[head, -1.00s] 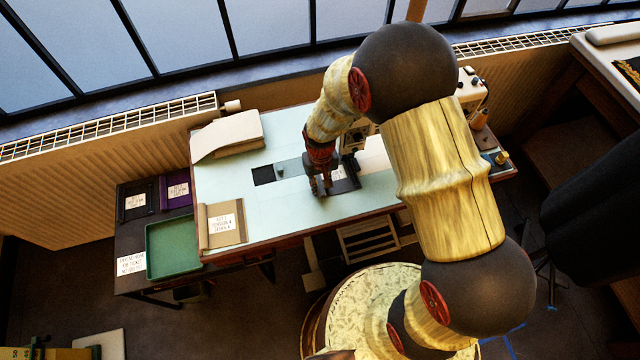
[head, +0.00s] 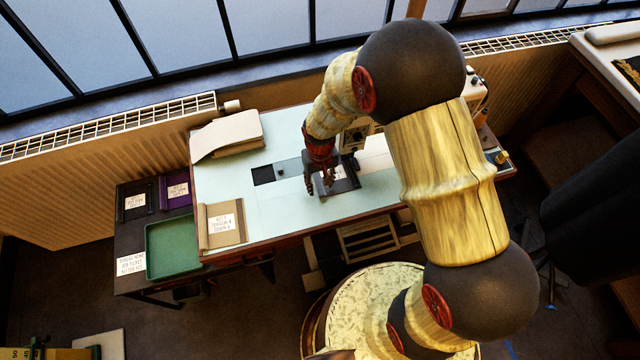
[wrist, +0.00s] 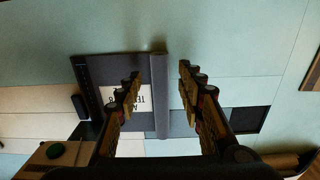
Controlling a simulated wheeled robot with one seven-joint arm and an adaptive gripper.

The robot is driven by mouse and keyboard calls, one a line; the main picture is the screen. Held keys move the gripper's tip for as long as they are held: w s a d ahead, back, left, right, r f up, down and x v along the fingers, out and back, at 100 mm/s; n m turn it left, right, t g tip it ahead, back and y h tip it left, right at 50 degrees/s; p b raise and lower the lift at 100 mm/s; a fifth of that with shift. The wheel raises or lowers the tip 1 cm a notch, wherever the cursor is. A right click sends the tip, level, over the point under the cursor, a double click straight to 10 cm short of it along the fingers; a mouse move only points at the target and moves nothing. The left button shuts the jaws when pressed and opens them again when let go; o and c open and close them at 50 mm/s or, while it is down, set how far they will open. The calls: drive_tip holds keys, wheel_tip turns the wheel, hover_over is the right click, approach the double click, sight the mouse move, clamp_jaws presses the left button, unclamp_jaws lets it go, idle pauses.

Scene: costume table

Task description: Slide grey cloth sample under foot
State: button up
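The grey cloth sample (head: 350,184) lies on the pale table, partly hidden by my gripper in the head view. In the wrist view the sample (wrist: 98,66) is dark grey, with a white printed label and a rolled edge on its right side. My gripper (head: 319,188) is over the sample's left end. In the wrist view my gripper (wrist: 160,72) is open, with one finger over the label side and the other beyond the rolled edge. The roll lies between the fingers; I see no grip on it. The machine's foot is hidden behind my arm.
A cream machine part with a green button (wrist: 53,150) shows at lower left in the wrist view. A dark square (head: 263,175) lies left of my gripper. A tan sample (head: 222,210) and folded cloth (head: 228,135) lie farther left. The green tray (head: 172,248) is on the side table.

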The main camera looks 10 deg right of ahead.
wheel_tip(320, 180, up, 11)
drive_tip(key=shift+f, duration=0.15)
drive_tip(key=s+d+r+t, duration=0.2)
drive_tip(key=s+d+r, duration=0.1)
drive_tip(key=s+r, duration=0.3)
drive_tip(key=s+d+r+t, duration=0.1)
drive_tip(key=s+d+r, duration=0.2)
drive_tip(key=r, duration=0.8)
drive_tip(key=s+d+r+m+t, duration=0.1)
drive_tip(key=s+d+r, duration=0.3)
drive_tip(key=s+r, duration=0.4)
drive_tip(key=shift+s+r+t, duration=0.3)
drive_tip(key=shift+r+t, duration=0.45)
drive_tip(key=shift+t, duration=0.05)
drive_tip(key=shift+d, duration=0.1)
drive_tip(key=shift+c, duration=0.4)
